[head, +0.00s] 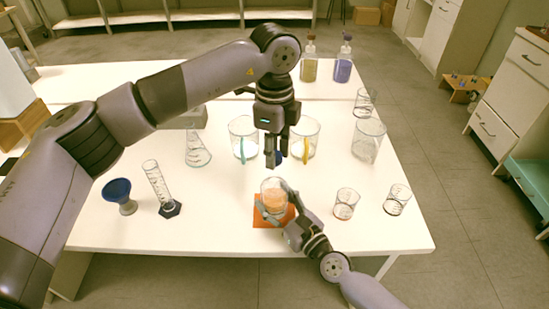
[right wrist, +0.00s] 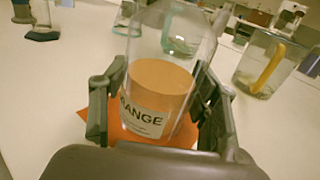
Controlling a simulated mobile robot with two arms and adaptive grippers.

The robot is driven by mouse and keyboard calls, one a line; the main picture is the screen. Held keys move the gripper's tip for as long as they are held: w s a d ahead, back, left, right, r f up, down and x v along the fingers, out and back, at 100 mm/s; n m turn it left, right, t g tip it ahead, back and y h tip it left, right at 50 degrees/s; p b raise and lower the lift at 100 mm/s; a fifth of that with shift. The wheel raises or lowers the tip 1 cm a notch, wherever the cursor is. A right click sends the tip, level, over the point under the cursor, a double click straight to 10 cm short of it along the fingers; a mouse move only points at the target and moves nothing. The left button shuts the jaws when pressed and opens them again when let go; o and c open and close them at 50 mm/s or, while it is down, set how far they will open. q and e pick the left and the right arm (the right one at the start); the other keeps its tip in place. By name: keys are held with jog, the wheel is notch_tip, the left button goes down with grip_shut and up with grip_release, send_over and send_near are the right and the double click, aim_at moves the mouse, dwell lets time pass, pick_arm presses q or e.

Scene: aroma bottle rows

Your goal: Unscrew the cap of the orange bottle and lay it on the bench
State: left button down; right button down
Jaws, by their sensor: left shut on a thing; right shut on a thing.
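The orange bottle (head: 272,200) is clear glass with orange contents and stands upright on an orange mat (head: 262,222) near the front edge of the bench. Its "ORANGE" label shows in the right wrist view, where the bottle (right wrist: 160,90) stands between my fingers. My right gripper (head: 274,204) is shut around its body from the front right. My left gripper (head: 273,163) points down just above the bottle and is shut on a dark blue cap (head: 282,158), partly hidden by the fingers.
On the bench (head: 235,225), two beakers with coloured handles (head: 243,138) (head: 305,138) stand behind the bottle. Small beakers (head: 346,204) (head: 397,199) stand to its right. A blue funnel (head: 118,193) and a cylinder (head: 158,185) are at left. Bench left of the mat is clear.

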jog(key=shift+c, duration=2.4)
grip_release()
jog(key=shift+s, duration=0.1)
jog(key=v, duration=1.2)
